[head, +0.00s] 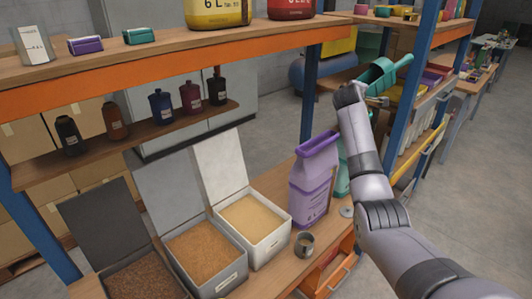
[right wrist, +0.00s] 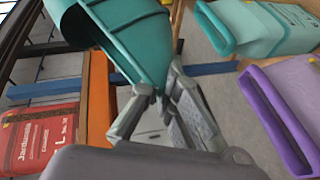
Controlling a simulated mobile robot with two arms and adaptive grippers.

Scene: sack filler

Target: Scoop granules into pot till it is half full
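My right gripper (head: 374,99) is raised above the right side of the bench and shut on a teal scoop (head: 383,75). In the right wrist view, the fingers (right wrist: 163,105) meet at the scoop (right wrist: 125,35). Its inside is hidden from me. A small grey pot (head: 304,244) stands on the bench, below and left of the gripper; its fill level is hard to tell. Three open bins hold granules: dark brown (head: 145,281), orange-tan (head: 205,250) and pale yellow (head: 252,218). My left gripper is in neither view.
A purple sack (head: 313,185) stands behind the pot, with a teal sack (head: 342,170) beside it. A shelf with several bottles (head: 161,106) is behind the bins. An orange-edged upper shelf (head: 180,70) and a blue post (head: 309,95) are near the arm.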

